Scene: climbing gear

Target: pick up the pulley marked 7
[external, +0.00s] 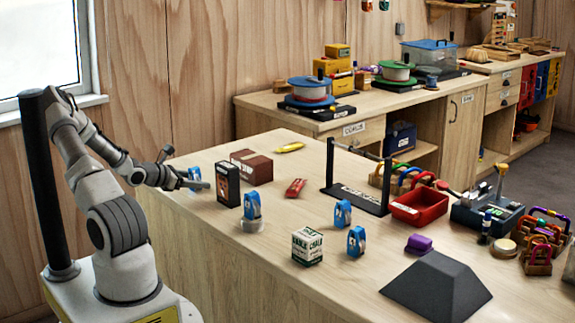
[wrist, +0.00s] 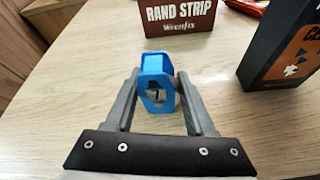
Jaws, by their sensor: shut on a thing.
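My gripper (external: 197,184) is at the table's left end, low over the top. It is shut on a blue pulley (wrist: 154,66), with one finger on each side of it. The pulley stands upright between the fingertips in the wrist view and bears a small dark mark that looks like a 7. It also shows in the external view (external: 194,172). I cannot tell whether it touches the table. Other blue pulleys stand apart: one on a pale round roll (external: 252,204), one mid-table (external: 343,213) and one nearer the front (external: 356,241). Their marks are too small to read.
A black box (external: 228,185) stands just right of my gripper; it also shows in the wrist view (wrist: 285,50). A brown box (wrist: 180,15) lies behind the pulley. A chalk box (external: 307,247), black rack (external: 356,197) and red tray (external: 419,207) stand farther right.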

